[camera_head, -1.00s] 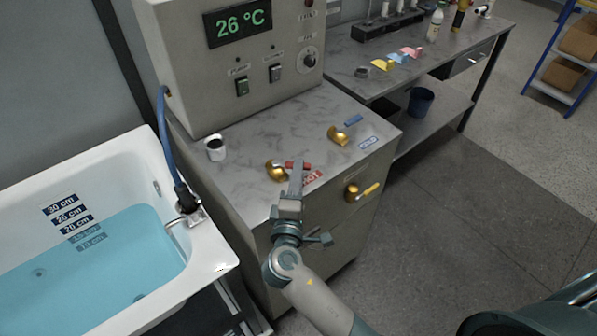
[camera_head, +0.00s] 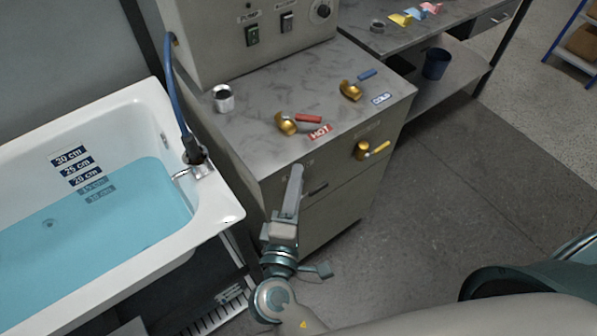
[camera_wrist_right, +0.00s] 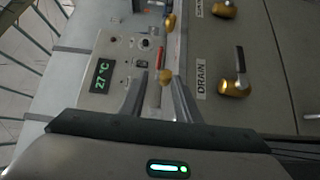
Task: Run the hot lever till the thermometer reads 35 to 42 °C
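The hot lever is a brass valve (camera_head: 286,124) with a red handle (camera_head: 308,118) pointing right, beside the HOT label (camera_head: 320,132) on the cabinet top. It also shows ahead of the fingers in the right wrist view (camera_wrist_right: 165,76). The thermometer display (camera_wrist_right: 101,76) reads 27 °C in the right wrist view; it is outside the head view. My right gripper (camera_head: 295,170) is in front of the cabinet, below and apart from the hot lever. Its two fingers (camera_wrist_right: 158,98) are spread with nothing between them. My left gripper is not in view.
The cold valve (camera_head: 350,90) with a blue handle (camera_head: 367,74) sits behind right. A metal cup (camera_head: 223,98) stands on the top's left. The white bathtub (camera_head: 215,195) holds water at left.

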